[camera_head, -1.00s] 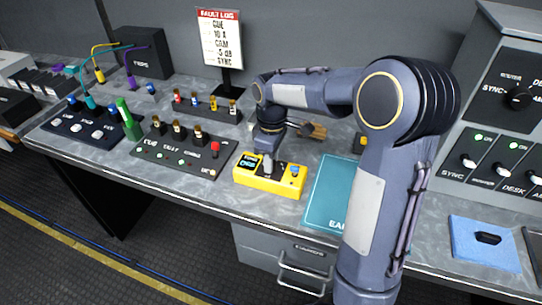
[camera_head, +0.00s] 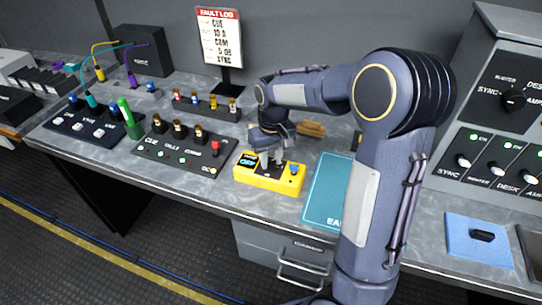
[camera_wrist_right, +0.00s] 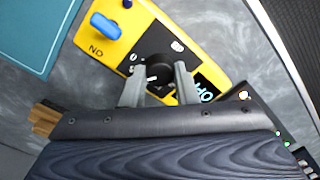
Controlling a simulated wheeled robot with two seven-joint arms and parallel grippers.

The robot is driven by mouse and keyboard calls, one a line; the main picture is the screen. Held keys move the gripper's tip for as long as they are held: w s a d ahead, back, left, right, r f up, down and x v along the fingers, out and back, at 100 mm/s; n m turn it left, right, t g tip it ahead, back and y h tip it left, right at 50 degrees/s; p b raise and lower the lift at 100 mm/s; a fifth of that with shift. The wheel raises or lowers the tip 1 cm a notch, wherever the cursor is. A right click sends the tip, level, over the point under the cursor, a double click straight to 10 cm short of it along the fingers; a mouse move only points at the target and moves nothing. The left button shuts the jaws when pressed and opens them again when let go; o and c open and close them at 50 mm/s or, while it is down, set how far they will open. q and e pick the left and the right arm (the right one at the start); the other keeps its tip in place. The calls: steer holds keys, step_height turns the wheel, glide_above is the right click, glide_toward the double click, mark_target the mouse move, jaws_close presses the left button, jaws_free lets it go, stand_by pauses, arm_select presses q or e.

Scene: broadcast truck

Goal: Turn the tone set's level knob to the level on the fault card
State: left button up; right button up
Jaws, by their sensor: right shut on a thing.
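The yellow tone set (camera_head: 285,187) stands on the grey counter in the middle of the head view. In the right wrist view it shows a blue switch (camera_wrist_right: 106,26), a small lit display (camera_wrist_right: 205,90) and the black level knob (camera_wrist_right: 153,68). My right gripper (camera_wrist_right: 157,82) points down at the tone set, its two fingers shut on the knob from either side. In the head view, my right gripper (camera_head: 270,160) partly covers the knob. The fault card (camera_head: 221,38), headed FAULT LOG, stands upright behind; its small lines are hard to read. My left gripper is not in view.
A teal mat (camera_head: 328,190) lies right of the tone set. A black panel with plugs (camera_head: 180,152) lies to its left. A wooden block (camera_head: 311,129) is behind it.

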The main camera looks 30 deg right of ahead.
mark_target(272, 160)
steer(key=shift+m, duration=0.3)
steer(key=o, duration=1)
steer(key=shift+r, duration=0.1)
step_height(272, 160, up, 8)
steer(key=shift+d+f, duration=0.15)
steer(key=shift+f, duration=0.05)
